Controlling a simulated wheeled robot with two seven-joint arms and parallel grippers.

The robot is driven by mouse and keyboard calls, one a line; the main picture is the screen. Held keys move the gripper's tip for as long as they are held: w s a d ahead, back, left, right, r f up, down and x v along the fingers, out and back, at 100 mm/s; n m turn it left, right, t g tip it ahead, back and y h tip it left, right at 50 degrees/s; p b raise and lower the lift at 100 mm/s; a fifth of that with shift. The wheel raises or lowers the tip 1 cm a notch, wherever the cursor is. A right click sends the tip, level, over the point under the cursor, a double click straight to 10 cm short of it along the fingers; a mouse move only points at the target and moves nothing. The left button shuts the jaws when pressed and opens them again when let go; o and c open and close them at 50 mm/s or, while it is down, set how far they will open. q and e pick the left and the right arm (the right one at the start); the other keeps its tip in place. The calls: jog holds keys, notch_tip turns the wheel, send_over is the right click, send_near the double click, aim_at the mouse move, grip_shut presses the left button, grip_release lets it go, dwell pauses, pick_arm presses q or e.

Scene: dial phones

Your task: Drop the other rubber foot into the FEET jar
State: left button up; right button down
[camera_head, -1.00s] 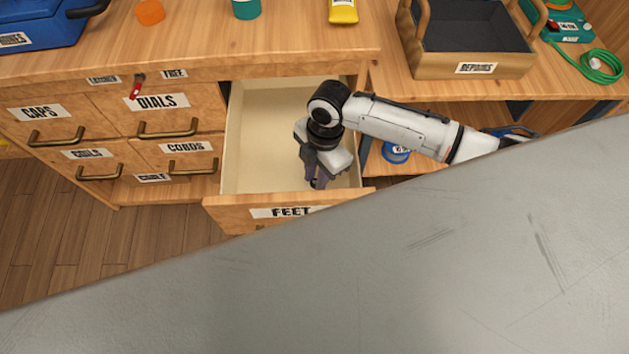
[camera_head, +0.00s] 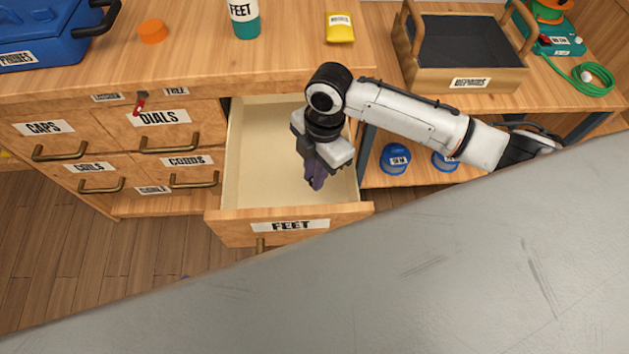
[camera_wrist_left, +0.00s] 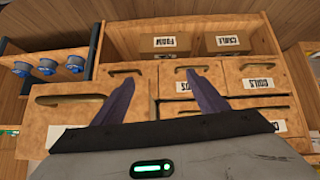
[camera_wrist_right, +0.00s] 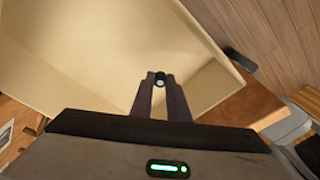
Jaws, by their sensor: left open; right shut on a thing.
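The FEET jar (camera_head: 244,20), teal with a white label, stands on the counter at the top of the head view, its top cut off. My right gripper (camera_head: 315,183) is over the open FEET drawer (camera_head: 262,160), fingers pointing down. In the right wrist view its fingers are shut on a small dark rubber foot (camera_wrist_right: 159,80) at the tips, above the pale drawer floor. The head view does not show the foot clearly. My left gripper (camera_wrist_left: 163,90) is open and empty in the left wrist view, facing labelled drawer fronts. It is outside the head view.
An orange cap (camera_head: 153,31) and a yellow packet (camera_head: 340,27) lie on the counter near the jar. A blue case (camera_head: 45,35) is at the left, a REPAIRS tray (camera_head: 470,72) at the right. A large grey surface (camera_head: 380,290) fills the foreground.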

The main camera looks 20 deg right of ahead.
jog(key=shift+r, duration=1.2)
jog(key=shift+r, duration=0.1)
